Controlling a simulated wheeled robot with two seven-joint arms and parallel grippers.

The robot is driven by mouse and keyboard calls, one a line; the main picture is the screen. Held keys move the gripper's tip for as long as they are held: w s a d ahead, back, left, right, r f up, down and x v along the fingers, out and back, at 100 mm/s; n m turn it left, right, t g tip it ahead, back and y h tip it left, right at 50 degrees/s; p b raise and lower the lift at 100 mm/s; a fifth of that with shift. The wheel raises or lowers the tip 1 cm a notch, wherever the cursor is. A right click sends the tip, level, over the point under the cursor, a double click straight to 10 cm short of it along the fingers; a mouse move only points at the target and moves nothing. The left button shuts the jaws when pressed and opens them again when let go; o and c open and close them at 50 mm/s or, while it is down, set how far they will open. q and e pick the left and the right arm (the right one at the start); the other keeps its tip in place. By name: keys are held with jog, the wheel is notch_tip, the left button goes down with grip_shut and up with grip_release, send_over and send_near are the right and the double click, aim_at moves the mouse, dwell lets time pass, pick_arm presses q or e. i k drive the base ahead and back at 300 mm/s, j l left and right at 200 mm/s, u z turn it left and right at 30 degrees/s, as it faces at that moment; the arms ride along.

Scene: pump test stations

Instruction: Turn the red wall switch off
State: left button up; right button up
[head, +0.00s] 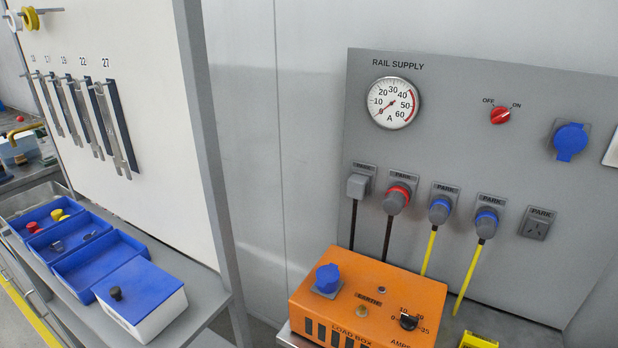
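The red wall switch (501,116) is a small round rotary knob on the grey rail supply panel (460,150), in the upper right of the head view. OFF is printed at its upper left and ON at its upper right. A pale line on the knob seems to slant up to the right, towards ON, but it is small. Neither of my grippers shows in this view, and nothing covers the switch.
A round ammeter (393,103) is left of the switch, its needle near 0. A blue socket (570,141) is to the right. Parked plugs with cables hang below. An orange load box (365,305) stands in front. Blue bins (95,265) line the left bench.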

aim_at(500, 115)
jog(key=z, duration=1.1)
